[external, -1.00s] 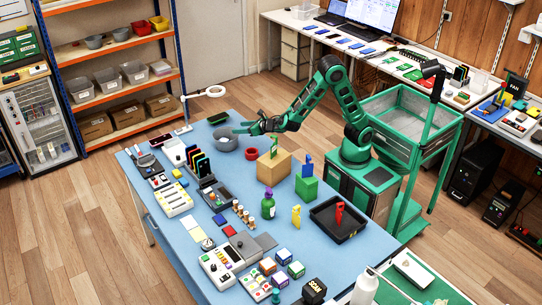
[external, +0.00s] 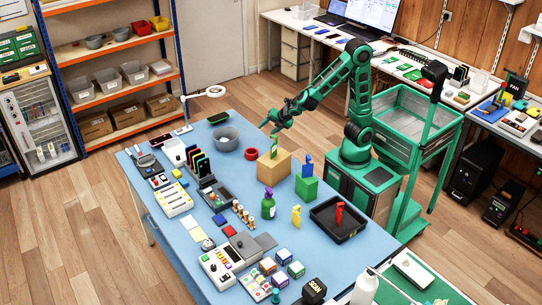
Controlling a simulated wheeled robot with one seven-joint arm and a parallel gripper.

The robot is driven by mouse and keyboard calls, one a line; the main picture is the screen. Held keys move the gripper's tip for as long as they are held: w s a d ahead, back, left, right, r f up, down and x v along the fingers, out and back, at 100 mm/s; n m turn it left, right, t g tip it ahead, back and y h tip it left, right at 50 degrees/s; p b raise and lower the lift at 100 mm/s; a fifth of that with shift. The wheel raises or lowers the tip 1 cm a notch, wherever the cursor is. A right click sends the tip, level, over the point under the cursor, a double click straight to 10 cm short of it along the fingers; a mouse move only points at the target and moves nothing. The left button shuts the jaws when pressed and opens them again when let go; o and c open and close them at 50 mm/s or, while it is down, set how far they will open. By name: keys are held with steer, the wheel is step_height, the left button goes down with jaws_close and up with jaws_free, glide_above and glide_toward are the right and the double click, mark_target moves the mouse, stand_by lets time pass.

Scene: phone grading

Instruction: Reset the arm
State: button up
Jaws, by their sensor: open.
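My gripper (external: 270,124) is open and empty. It hangs in the air above the far part of the blue table (external: 150,176), up and to the right of the grey bowl (external: 225,139). My arm reaches left from the green base, with its elbow raised. Below the gripper, a cardboard box (external: 268,172) with a green piece on top stands on the table. The gripper appears apart from all of these.
Phones in a rack (external: 200,165) and several devices fill the left side.

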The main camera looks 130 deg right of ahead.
steer(key=s+a+r+m+g+y, duration=0.2)
steer(key=s+a+m+y, duration=0.5)
steer(key=s+a+m, duration=0.8)
steer(key=s+a, duration=0.2)
steer(key=a, duration=0.3)
steer(key=shift+s+a+r+y, duration=0.25)
steer(key=shift+s+r+y, duration=0.05)
steer(key=shift+s+y, duration=0.1)
steer(key=o, duration=0.4)
steer(key=shift+s+a+m, duration=0.3)
steer(key=shift+m, duration=0.1)
steer(key=o, duration=0.8)
steer(key=shift+s+a, duration=0.1)
steer(key=w+d+r+m, duration=0.3)
steer(key=w+d+r, duration=0.5)
steer(key=w, duration=0.4)
steer(key=w+d+r+m, duration=0.3)
steer(key=w+d+r, duration=0.2)
steer(key=w+d, duration=0.6)
steer(key=w+d+f+m, duration=0.1)
steer(key=w+d+m, duration=0.2)
steer(key=w+d, duration=0.55)
steer(key=w+d+f+m, duration=0.1)
steer(key=w+d+m, duration=0.3)
steer(key=d, duration=0.8)
step_height(320, 180, down, 10)
steer(key=n, duration=0.1)
steer(key=shift+w+a+f, duration=0.15)
steer(key=shift+w, duration=0.3)
